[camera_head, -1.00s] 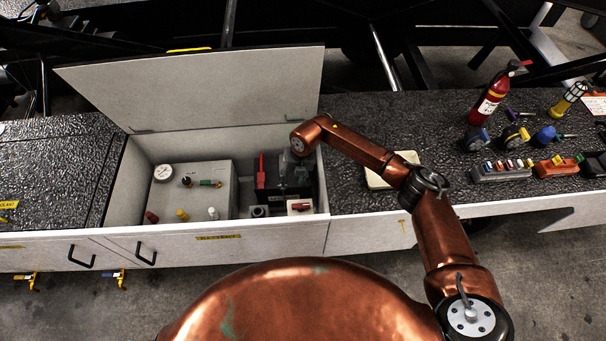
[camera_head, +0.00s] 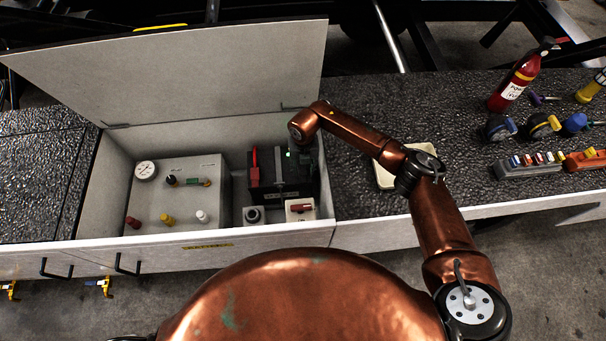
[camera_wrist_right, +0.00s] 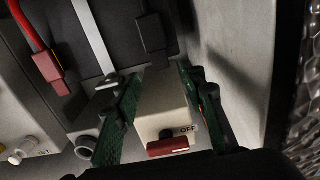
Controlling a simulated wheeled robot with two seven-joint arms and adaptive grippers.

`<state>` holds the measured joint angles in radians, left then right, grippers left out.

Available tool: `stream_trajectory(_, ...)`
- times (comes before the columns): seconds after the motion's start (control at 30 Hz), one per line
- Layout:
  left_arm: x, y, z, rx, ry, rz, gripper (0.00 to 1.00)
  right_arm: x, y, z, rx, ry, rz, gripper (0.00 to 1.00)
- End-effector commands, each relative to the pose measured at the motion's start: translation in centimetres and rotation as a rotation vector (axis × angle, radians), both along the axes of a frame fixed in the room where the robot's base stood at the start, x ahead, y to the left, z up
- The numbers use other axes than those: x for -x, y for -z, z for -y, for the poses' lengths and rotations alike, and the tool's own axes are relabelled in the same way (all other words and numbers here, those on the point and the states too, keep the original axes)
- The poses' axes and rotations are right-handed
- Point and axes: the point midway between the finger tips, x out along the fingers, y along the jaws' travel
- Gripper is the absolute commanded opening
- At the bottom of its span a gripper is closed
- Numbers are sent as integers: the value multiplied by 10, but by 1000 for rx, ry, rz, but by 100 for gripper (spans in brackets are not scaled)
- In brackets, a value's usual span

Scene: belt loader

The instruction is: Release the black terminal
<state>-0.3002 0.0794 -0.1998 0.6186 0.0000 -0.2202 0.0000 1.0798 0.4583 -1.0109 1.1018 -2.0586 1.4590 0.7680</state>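The black battery (camera_head: 290,190) sits in the open compartment, and it also shows in the wrist view (camera_wrist_right: 112,22). The black terminal clamp (camera_wrist_right: 153,35) is at the battery's right side in the wrist view; my right arm hides most of it in the head view. The red terminal clamp (camera_head: 254,168) is at the battery's left and shows in the wrist view (camera_wrist_right: 52,70). My right gripper (camera_wrist_right: 160,76) has its green fingers apart, with the tips just below the black terminal and nothing visibly gripped. In the head view it is mostly hidden behind my arm. My left gripper is not in view.
A cream switch box (camera_head: 301,212) with a red handle stands before the battery; in the wrist view it reads OFF. A grey hold-down bar (camera_wrist_right: 92,38) crosses the battery. A gauge box (camera_head: 178,195) is left. The compartment's right wall (camera_wrist_right: 225,60) is close to my gripper.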

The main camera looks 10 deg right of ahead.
Motion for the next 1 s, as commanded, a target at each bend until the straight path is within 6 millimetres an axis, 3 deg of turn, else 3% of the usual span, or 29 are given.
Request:
stream_trajectory(0.2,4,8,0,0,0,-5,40,1,37,0,-1,0,-3,38)
stream_trajectory(0.4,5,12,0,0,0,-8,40,1,58,0,-1,0,-1,38)
stream_trajectory(0.77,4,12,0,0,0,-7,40,0,62,0,0,-1,1,38)
stream_trajectory(1.0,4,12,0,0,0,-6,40,0,62,0,-1,-1,1,21)
